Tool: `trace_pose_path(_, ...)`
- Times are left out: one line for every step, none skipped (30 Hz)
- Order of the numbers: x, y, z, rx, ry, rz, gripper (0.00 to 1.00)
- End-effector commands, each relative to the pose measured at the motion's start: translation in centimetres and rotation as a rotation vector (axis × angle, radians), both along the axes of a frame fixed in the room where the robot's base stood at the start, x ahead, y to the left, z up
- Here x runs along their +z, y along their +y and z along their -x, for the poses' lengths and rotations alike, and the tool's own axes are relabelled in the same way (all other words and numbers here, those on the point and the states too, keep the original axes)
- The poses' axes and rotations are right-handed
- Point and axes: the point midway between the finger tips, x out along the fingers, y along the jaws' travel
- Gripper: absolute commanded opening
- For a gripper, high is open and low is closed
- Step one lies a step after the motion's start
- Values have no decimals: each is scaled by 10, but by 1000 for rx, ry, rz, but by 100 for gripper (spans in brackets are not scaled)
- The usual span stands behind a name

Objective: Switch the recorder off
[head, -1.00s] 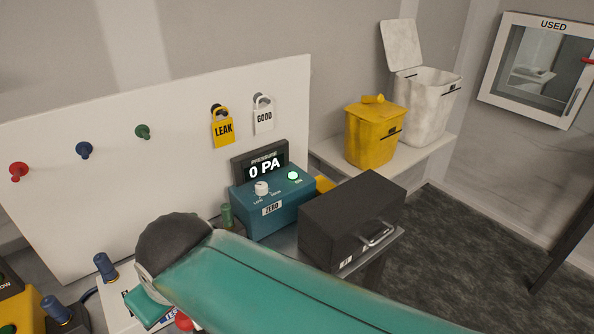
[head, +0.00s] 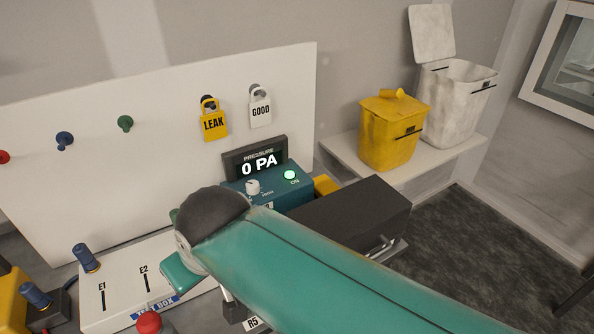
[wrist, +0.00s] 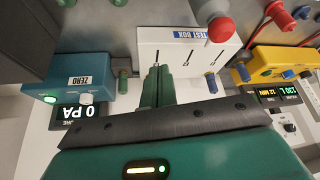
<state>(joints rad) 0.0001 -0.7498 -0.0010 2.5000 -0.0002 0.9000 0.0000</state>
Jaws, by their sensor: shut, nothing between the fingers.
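No label reading "recorder" is legible. A teal unit (head: 262,188) with a "0 PA" pressure display (head: 258,164), a white knob (head: 252,187) and a lit green light (head: 290,175) marked ON stands below the white board. In the wrist view the teal unit (wrist: 72,68) is at the left, its green light (wrist: 50,99) lit. A yellow instrument (wrist: 278,62) with a lit readout (wrist: 275,94) is at the right there. My gripper (wrist: 156,72) shows its green fingers together, empty, over or near the white test box (wrist: 182,50); contact is unclear. In the head view my arm hides the fingers.
The test box (head: 105,293) with a red button (head: 149,321) lies at the lower left. A black case (head: 350,215) with a handle stands right of the teal unit. LEAK (head: 214,122) and GOOD (head: 260,108) tags hang on the board. Yellow (head: 390,135) and white (head: 455,105) bins stand behind.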

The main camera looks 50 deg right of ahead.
Motion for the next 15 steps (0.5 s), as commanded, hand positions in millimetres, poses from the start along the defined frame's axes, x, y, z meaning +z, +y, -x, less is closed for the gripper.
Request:
trace_pose_path(0, 0, 0, 0, 0, 0, 0)
trace_pose_path(0, 0, 0, 1, 0, 0, 0)
trace_pose_path(0, 0, 0, 1, 0, 0, 0)
trace_pose_path(0, 0, 0, 2, 0, 1, 0)
trace_pose_path(0, 0, 0, 2, 0, 1, 0)
trace_pose_path(0, 0, 0, 1, 0, 0, 0)
trace_pose_path(0, 0, 0, 1, 0, 0, 0)
trace_pose_path(0, 0, 0, 1, 0, 0, 0)
trace_pose_path(0, 0, 0, 1, 0, 0, 0)
trace_pose_path(0, 0, 0, 0, 0, 0, 0)
trace_pose_path(0, 0, -1, -2, 0, -2, 0)
trace_pose_path(1, -2, -3, -10, 0, -7, 0)
trace_pose_path(2, -3, -5, -18, 0, -15, 0)
trace_pose_path(4, -6, -8, -29, 0, -24, 0)
trace_pose_path(5, -10, -14, -53, 0, -42, 0)
